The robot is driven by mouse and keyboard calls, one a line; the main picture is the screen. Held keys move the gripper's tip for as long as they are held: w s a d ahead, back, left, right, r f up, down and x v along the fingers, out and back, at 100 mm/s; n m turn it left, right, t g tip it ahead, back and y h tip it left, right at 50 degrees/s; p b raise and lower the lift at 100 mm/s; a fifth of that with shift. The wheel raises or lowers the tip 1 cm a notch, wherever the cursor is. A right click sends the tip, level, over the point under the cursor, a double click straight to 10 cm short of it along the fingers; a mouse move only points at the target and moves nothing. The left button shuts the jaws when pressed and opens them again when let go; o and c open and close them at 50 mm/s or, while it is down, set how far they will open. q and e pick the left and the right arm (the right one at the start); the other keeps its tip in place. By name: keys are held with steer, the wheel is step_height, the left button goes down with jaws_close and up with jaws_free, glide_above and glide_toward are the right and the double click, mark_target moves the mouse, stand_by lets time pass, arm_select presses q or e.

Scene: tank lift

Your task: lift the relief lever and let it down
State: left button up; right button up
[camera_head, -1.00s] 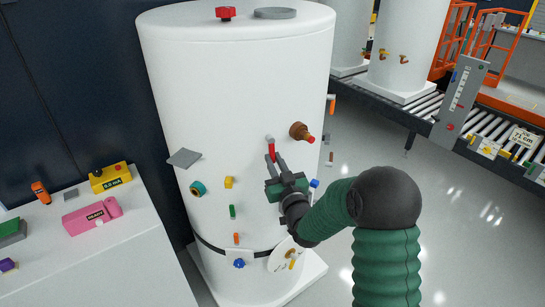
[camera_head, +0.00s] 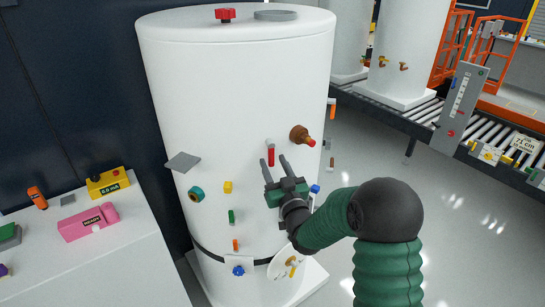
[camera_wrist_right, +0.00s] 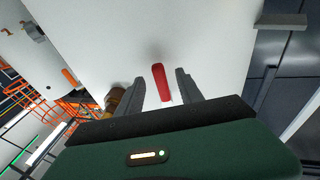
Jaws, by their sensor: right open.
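The white tank (camera_head: 230,90) stands upright in the middle of the head view. The red relief lever (camera_head: 271,157) hangs down from a small grey mount on the tank's front. My right gripper (camera_head: 274,160) is open, and its two fingers point up at the tank around the lever's lower end. In the right wrist view the red lever (camera_wrist_right: 160,82) shows between the two spread fingers, with a gap on each side. How deep the lever lies between them is hard to tell. My left gripper is not in view.
A brown fitting with a red tip (camera_head: 301,135) sticks out just right of the lever. A grey plate (camera_head: 182,162), a teal ring (camera_head: 196,194) and small coloured parts dot the tank. A white bench (camera_head: 120,260) stands at left, a roller conveyor (camera_head: 420,115) at right.

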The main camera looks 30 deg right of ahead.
steer(key=r+b+v, duration=0.1)
steer(key=v, duration=0.7)
steer(key=s+a+f+n+g+y, duration=0.1)
steer(key=s+a+f+g+y, duration=0.1)
steer(key=a+f+g, duration=0.4)
steer(key=s+a+f+n+g+y, duration=0.1)
steer(key=s+a+f+g, duration=0.15)
steer(key=f, duration=0.55)
steer(key=s+a+f+g, duration=0.3)
steer(key=s+g, duration=0.1)
steer(key=s, duration=0.3)
steer(key=s+a+f+g+y, duration=0.1)
steer(key=s+a+f+g, duration=0.2)
steer(key=s, duration=0.5)
steer(key=shift+s+a+n+g+y, duration=0.2)
steer(key=shift+a+n+g+y, duration=0.1)
steer(key=shift+a+g, duration=0.4)
steer(key=shift+d, duration=0.1)
